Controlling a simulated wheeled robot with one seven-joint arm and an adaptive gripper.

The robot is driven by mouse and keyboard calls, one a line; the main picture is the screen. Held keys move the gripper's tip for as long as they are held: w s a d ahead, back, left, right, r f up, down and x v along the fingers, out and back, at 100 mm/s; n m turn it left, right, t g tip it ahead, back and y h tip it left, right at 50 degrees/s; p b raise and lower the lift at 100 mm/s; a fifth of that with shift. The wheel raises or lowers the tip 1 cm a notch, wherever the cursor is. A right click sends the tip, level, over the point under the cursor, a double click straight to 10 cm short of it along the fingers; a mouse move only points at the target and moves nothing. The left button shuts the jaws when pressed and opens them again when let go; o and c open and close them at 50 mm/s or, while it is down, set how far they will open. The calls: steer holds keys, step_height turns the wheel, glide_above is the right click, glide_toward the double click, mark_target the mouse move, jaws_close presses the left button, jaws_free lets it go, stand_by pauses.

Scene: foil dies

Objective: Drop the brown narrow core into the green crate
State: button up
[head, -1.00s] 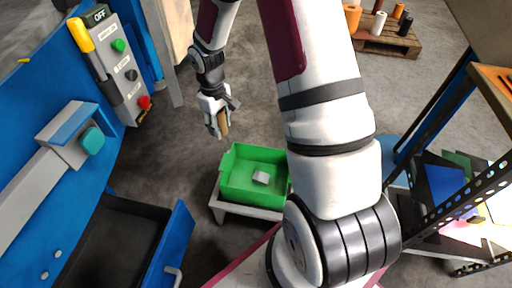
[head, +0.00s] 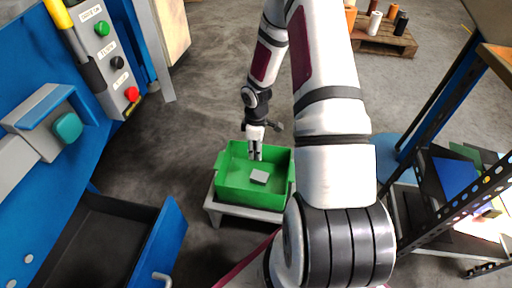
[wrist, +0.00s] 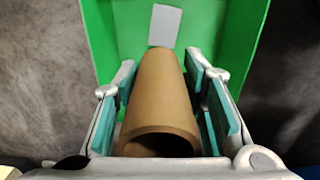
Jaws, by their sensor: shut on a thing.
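The brown narrow core (wrist: 160,100) is a hollow cardboard-coloured tube. It fills the space between the pads of my gripper (wrist: 162,95) in the wrist view. My gripper is shut on it. In the head view my gripper (head: 255,152) hangs over the back part of the green crate (head: 232,188), and the core is hard to make out there. In the wrist view the crate (wrist: 220,30) lies beyond the core's far end. A light grey block (head: 259,177) lies on the crate's floor, and it also shows in the wrist view (wrist: 165,26).
The crate stands on a low pale stand (head: 213,207). A blue machine with an open drawer (head: 165,245) is at the left. A rack with coloured sheets (head: 455,178) is at the right. A pallet with several rolls (head: 385,38) stands at the back. Floor behind the crate is clear.

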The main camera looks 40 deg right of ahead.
step_height(320, 180, down, 3)
steer(key=shift+f+b, duration=0.2)
steer(key=shift+b, duration=0.95)
steer(key=o, duration=1)
steer(key=shift+r, duration=0.1)
step_height(320, 180, up, 12)
